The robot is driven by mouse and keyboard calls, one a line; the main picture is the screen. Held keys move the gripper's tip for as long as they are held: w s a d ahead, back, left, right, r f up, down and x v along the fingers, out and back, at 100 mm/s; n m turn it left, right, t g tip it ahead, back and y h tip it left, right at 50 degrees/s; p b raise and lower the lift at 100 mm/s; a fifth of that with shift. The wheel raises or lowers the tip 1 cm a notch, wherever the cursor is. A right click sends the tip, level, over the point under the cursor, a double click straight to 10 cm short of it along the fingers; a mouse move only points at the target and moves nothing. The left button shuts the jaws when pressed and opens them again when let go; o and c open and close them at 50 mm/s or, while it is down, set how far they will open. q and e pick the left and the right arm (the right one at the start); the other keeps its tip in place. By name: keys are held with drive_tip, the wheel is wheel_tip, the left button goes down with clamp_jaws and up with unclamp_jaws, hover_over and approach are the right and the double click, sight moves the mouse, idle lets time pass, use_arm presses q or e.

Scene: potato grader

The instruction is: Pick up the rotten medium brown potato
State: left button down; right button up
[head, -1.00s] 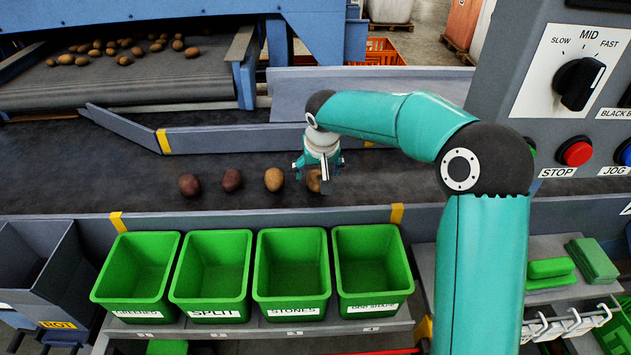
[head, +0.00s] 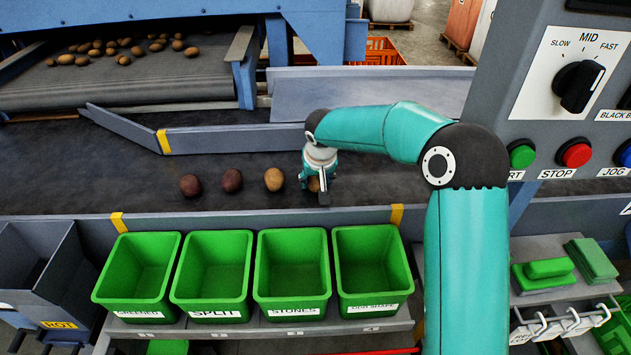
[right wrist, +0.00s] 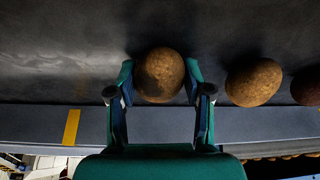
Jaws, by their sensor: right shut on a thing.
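A brown potato (right wrist: 159,76) with a darker patch lies between the fingers of my right gripper (right wrist: 160,84) in the right wrist view. In the head view my right gripper (head: 315,184) points down at the belt and hides most of that potato. The gripper is shut on it, a finger on each side. The potato appears to be still at belt level. A tan-brown potato (head: 274,179) lies just to the left of the gripper, apart from it. My left gripper is not in view.
Two reddish potatoes (head: 232,180) (head: 190,185) lie further left on the dark belt (head: 90,170). Green bins (head: 290,240) labelled SPLIT, STONES and others stand in front, with a grey ROT chute (head: 40,270) at left. A control panel (head: 570,80) stands at right.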

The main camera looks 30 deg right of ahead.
drive_tip(key=shift+r, duration=0.1)
wheel_tip(320, 180, up, 20)
drive_tip(key=p, duration=0.2)
drive_tip(key=shift+p, duration=0.3)
idle(1.1)
